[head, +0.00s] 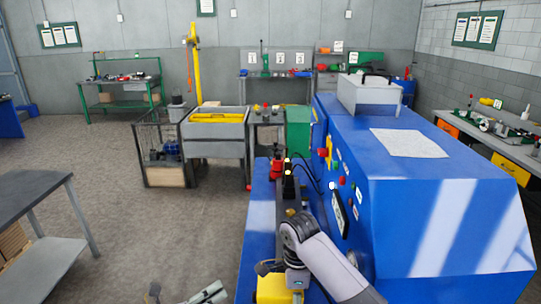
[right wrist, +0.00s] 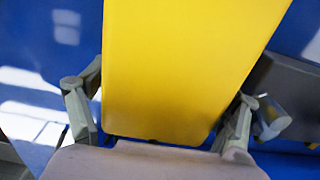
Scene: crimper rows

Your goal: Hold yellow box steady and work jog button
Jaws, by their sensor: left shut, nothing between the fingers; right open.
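The yellow box (head: 278,290) sits at the bottom of the head view, beside the blue machine, partly hidden by my right wrist. In the right wrist view the yellow box (right wrist: 185,65) fills the middle, its near end close to my palm. My right gripper (right wrist: 163,100) is open, with one finger on either side of the box; I cannot tell whether they touch it. My left gripper (head: 188,295) is at the bottom edge of the head view, left of the box, shut and empty, partly cut off. I cannot make out a jog button on the box.
The blue machine (head: 420,205) takes up the right side, with several buttons and a red knob (head: 323,152) on its face. A grey table (head: 40,190) stands at left. A wheeled cart (head: 213,145) stands behind. Floor between is clear.

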